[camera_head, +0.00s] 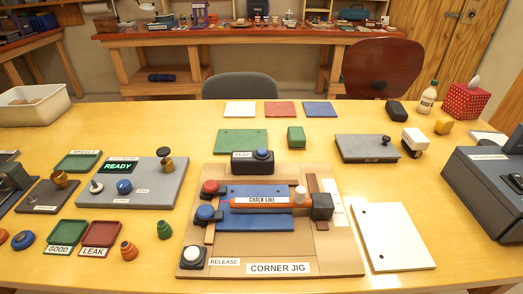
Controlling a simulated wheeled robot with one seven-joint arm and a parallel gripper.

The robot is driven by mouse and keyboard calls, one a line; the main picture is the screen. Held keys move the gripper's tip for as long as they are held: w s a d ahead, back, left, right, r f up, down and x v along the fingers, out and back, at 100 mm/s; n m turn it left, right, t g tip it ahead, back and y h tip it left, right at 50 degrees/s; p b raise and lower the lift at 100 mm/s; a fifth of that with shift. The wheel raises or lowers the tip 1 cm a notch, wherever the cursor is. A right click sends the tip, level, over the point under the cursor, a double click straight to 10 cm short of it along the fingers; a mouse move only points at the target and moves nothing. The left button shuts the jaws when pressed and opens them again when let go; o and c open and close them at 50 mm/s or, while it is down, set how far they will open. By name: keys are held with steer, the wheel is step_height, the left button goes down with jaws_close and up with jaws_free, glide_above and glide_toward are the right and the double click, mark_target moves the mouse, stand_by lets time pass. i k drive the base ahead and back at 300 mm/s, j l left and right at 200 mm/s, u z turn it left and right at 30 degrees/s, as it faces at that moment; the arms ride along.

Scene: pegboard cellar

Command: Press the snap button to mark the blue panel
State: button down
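The snap button (262,154) is a dark box with a blue round top, beside a label reading SNAP (242,155), behind the jig. The blue panel (262,222) lies flat in the corner jig (340,262), a brown board labelled CORNER JIG. An orange bar labelled CHALK LINE (262,201) lies across the panel and hides a strip of it. I cannot make out any mark on the panel. A red knob (210,187) and a blue knob (205,212) stand at the panel's left. My gripper is not in view.
A white release button (193,255) sits at the jig's front left corner. A white panel (394,237) lies right of the jig, a green panel (240,140) behind it. A grey READY device (150,191) stands left. A large grey box (484,190) fills the right edge.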

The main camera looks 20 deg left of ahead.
mark_target(262, 152)
steer(key=j, duration=0.5)
steer(key=i+j+u, duration=0.1)
steer(key=j, duration=0.4)
steer(key=i+j, duration=0.15)
steer(key=j, duration=0.85)
steer(key=i+j, duration=0.25)
steer(key=i, duration=0.25)
steer(key=j+u, duration=0.05)
